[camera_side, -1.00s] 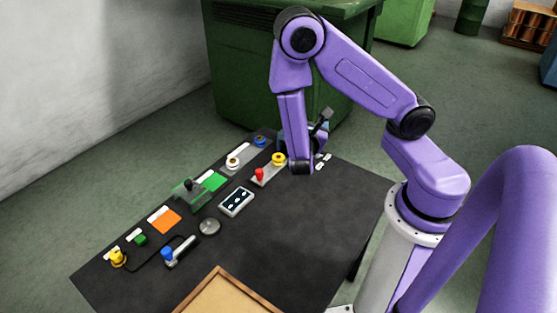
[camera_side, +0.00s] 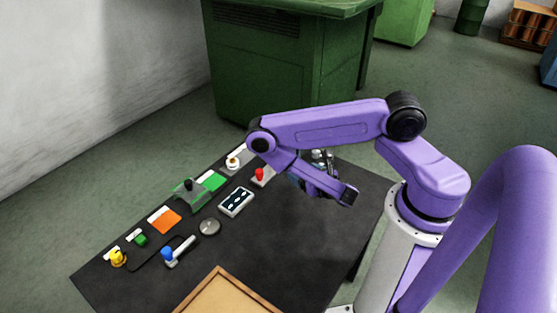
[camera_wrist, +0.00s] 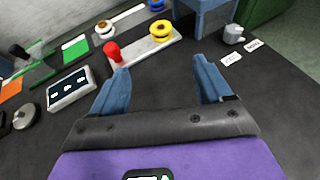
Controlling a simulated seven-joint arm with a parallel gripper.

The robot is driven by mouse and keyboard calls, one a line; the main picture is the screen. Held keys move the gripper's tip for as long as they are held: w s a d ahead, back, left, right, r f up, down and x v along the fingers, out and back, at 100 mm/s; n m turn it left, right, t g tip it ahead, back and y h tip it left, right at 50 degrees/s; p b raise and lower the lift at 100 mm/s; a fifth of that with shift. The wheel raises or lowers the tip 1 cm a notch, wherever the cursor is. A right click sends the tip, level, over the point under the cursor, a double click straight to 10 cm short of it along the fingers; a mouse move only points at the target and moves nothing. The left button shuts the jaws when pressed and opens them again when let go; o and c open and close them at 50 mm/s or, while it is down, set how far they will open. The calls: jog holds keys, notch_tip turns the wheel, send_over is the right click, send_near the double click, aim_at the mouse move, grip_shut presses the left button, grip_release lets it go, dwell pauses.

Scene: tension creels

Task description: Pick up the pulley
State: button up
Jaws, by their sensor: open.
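My gripper (camera_wrist: 162,66) is open and empty in the wrist view, its two blue fingers apart above bare dark table. Several pulley-like round parts are in view, and I cannot tell for sure which is the pulley. A yellow grooved wheel (camera_wrist: 161,31) sits on a light plate beyond the fingertips. A white wheel with a brown centre (camera_wrist: 105,29) is farther left, and also shows in the side view (camera_side: 233,162). A blue one (camera_wrist: 156,5) is at the top edge. In the side view, my arm hides the yellow wheel and the blue one.
A red knob (camera_wrist: 112,51) stands on the light plate by the left finger. A grey metal part (camera_wrist: 234,35) is right. The table's right side is clear.

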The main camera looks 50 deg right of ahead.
jog(key=x, duration=1.7)
jog(key=shift+d+r, duration=0.2)
jog(key=shift+r, duration=0.1)
jog(key=c, duration=1.1)
